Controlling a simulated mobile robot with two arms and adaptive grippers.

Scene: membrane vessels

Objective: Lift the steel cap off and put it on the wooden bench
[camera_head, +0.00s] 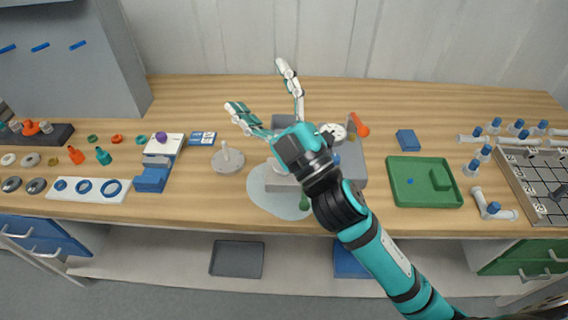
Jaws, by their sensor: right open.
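The wooden bench (200,105) runs across the whole view. A grey round disc with an upright pale knob (228,160) lies on it left of centre; I cannot tell whether this is the steel cap. My right gripper (260,87) is open, its fingers spread wide and reaching up and left over the back of the bench. Nothing shows between the fingers. My right arm and gripper body hide part of a grey block (350,176) and whatever stands on it. My left gripper is not in view.
A green tray (424,203) and a blue block (407,140) lie to the right. A pale blue mat (262,200) lies by the grey block. Rings, small caps and a white strip (70,194) crowd the left. The back strip of bench is mostly clear.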

